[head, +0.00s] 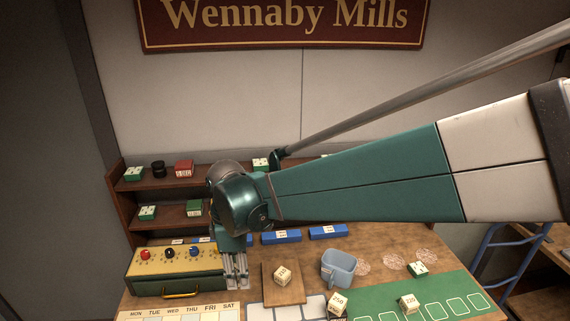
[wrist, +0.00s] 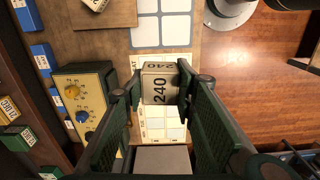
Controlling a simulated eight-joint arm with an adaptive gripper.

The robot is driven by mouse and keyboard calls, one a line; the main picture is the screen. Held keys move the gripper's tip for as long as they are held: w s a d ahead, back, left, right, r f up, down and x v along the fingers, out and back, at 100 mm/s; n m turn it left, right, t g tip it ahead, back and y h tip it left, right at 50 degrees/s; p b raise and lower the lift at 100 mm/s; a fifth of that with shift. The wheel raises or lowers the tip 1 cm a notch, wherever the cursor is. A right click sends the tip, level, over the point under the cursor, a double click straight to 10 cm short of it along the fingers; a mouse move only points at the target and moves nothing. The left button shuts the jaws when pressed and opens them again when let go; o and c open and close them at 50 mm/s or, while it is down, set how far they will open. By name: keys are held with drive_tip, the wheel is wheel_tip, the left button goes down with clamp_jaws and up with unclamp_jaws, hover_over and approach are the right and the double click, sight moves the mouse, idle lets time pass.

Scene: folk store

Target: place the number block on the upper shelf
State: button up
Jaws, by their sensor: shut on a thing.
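My gripper (wrist: 162,88) is shut on a cream number block marked 240 (wrist: 160,90), with one finger on each side of it in the wrist view. In the head view my gripper (head: 236,275) points down just right of the yellow knob box; the held block cannot be made out there. The upper shelf (head: 150,184) is at the back left, above a lower shelf, and my arm hides its right part. It carries a green block (head: 134,173), a black round item (head: 158,169), a red box (head: 184,169) and another green block (head: 260,163).
The yellow knob box (head: 172,264) stands before the shelves. A number block (head: 283,275) sits on a wooden board beside a blue mug (head: 337,270). Blocks marked 250 (head: 338,302) and 220 (head: 408,304) are at the front. Bare upper-shelf room shows between items.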

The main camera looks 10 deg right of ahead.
sight(224, 152)
wheel_tip(224, 152, up, 28)
drive_tip(key=w+a+r+p, duration=0.1)
drive_tip(key=w+a+p, duration=0.15)
drive_tip(key=w, duration=1.05)
drive_tip(key=w+a+r+p, duration=0.2)
drive_tip(key=w+p, duration=0.2)
drive_tip(key=w, duration=0.9)
drive_tip(key=w+f+p, duration=0.3)
drive_tip(key=w+p, duration=0.1)
drive_tip(key=w, duration=1)
drive_tip(key=shift+n, duration=0.4)
drive_tip(key=f, duration=0.5)
drive_tip(key=shift+w+d+f, duration=0.2)
drive_tip(key=shift+w+f, duration=0.05)
drive_tip(key=shift+w, duration=0.1)
drive_tip(key=shift+f, duration=0.1)
drive_tip(key=shift+f, duration=2.8)
